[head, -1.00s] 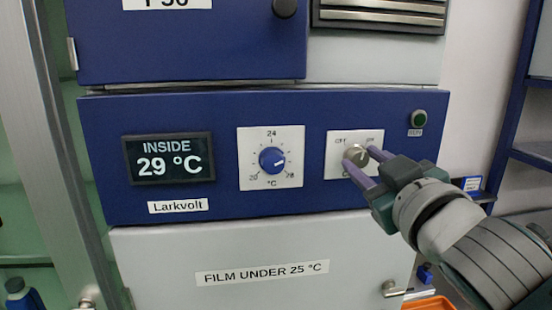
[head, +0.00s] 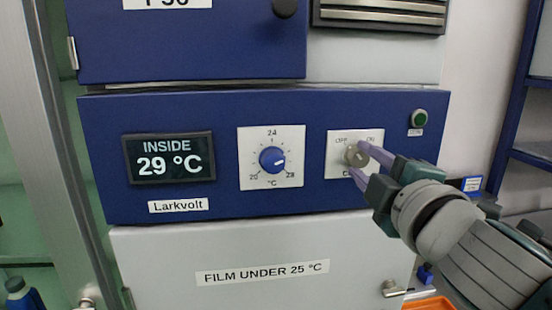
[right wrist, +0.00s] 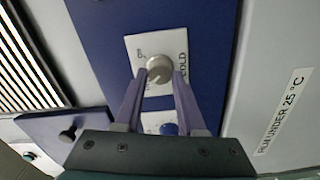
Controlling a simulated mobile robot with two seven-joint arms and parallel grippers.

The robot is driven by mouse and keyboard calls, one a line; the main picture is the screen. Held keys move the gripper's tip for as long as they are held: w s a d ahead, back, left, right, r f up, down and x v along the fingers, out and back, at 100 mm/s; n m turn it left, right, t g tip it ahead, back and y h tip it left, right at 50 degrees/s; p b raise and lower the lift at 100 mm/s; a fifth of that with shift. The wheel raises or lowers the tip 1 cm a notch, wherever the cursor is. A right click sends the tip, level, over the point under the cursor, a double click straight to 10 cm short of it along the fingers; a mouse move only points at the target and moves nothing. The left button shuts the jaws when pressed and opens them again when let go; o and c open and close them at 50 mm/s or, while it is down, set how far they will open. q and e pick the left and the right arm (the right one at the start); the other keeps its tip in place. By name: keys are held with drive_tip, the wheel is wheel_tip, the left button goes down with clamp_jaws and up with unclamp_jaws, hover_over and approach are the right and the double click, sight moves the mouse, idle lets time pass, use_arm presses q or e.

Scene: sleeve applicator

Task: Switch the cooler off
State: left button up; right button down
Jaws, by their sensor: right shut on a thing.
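The cooler has a blue control panel (head: 225,112). On its right is a white plate (head: 337,168) with a round grey rotary knob (head: 352,156). The plate has OFF at upper left and ON at upper right in the head view. The right wrist view shows the knob (right wrist: 159,67) between my fingers, with ON and COLD beside it. My right gripper (head: 356,158) is shut on the knob, one finger above and one below. I cannot tell which label the knob's mark points at. My left gripper is not in view.
A blue temperature dial (head: 272,159) and a display (head: 170,158) reading INSIDE 29 °C sit left of the knob. A round green lamp or button (head: 419,118) is at the panel's upper right. A lower door (head: 250,245) reads FILM UNDER 25 °C.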

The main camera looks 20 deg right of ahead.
drive_tip(key=shift+n, duration=0.6)
drive_tip(key=c, duration=0.5)
unclamp_jaws()
drive_tip(key=shift+s, duration=0.1)
